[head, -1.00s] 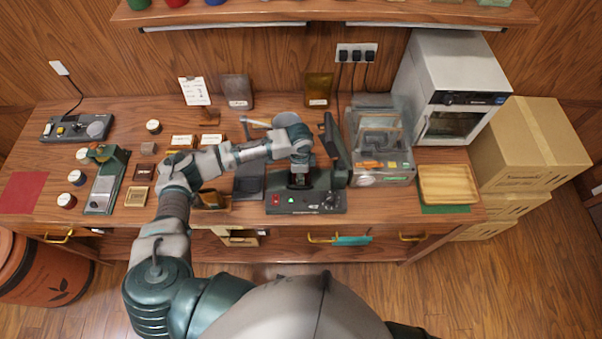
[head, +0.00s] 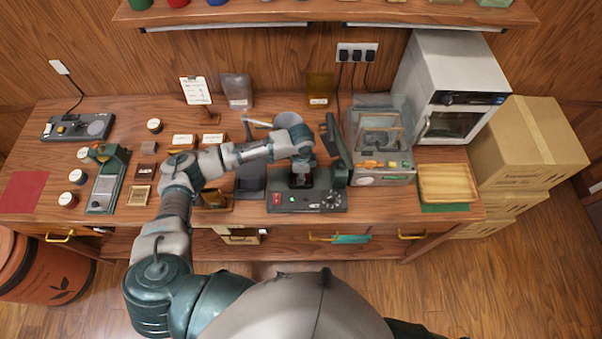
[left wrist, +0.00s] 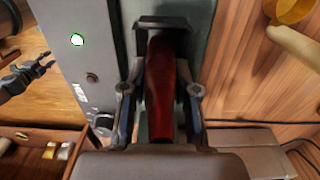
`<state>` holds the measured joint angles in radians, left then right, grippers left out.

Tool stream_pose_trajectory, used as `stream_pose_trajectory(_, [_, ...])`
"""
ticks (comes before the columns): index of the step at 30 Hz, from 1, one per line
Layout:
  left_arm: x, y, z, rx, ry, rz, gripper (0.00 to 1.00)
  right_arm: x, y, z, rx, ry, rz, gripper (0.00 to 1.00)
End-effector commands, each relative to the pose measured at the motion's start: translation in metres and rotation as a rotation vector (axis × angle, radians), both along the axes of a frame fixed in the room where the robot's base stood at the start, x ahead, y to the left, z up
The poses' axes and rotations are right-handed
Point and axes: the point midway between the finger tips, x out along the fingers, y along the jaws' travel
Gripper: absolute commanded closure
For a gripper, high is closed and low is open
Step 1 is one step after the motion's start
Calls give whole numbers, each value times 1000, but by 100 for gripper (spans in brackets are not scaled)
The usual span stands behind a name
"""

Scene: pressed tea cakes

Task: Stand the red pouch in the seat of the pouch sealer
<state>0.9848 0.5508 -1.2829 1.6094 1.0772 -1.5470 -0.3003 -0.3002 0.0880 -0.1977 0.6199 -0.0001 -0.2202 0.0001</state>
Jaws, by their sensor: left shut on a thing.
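The pouch sealer (head: 312,201) is a dark device with a red switch and a green light, at the front middle of the bench. My left gripper (head: 302,172) points down over it. In the left wrist view my left gripper (left wrist: 160,108) is shut on the red pouch (left wrist: 162,80), with a finger on each side. The far end of the pouch lies at the dark bracket-like seat (left wrist: 160,22). I cannot tell whether its bottom rests in the seat. My right gripper (left wrist: 28,76) shows small at the left edge of the left wrist view, apparently open and empty, away from the sealer.
A clear-sided machine (head: 380,145) stands close right of the sealer, then a wooden tray (head: 446,183) and a grey oven (head: 448,85). A dark upright arm (head: 336,142) rises behind the sealer's right side. Tins, small frames and a press (head: 108,182) stand to the left.

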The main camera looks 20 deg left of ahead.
Motion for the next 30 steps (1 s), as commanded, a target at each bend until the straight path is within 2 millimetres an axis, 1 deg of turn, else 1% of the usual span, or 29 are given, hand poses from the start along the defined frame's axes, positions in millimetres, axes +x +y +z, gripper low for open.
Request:
stream_pose_trajectory(1, [0,0,0,0,0,0,68,0,0,0,0,0,0,60])
stream_pose_trajectory(4, [0,0,0,0,0,0,43,0,2,0,2,0,0,60])
stream_pose_trajectory(5, [0,0,0,0,0,0,41,0,2,0,3,1,-1,60])
stream_pose_trajectory(11, [0,0,0,0,0,0,41,0,11,0,13,1,-3,60])
stream_pose_trajectory(14, [0,0,2,0,0,0,41,-1,10,0,11,-1,0,60])
stream_pose_trajectory(16, [0,0,7,-1,0,0,41,-1,9,0,10,-1,0,60])
stream_pose_trajectory(20, [1,0,28,-1,-3,-1,41,-1,8,0,9,-1,0,60])
stream_pose_trajectory(27, [2,1,82,-2,-3,0,41,-1,7,0,9,-1,0,60])
stream_pose_trajectory(30, [2,1,100,-3,-2,-1,41,0,7,0,9,-1,0,60])
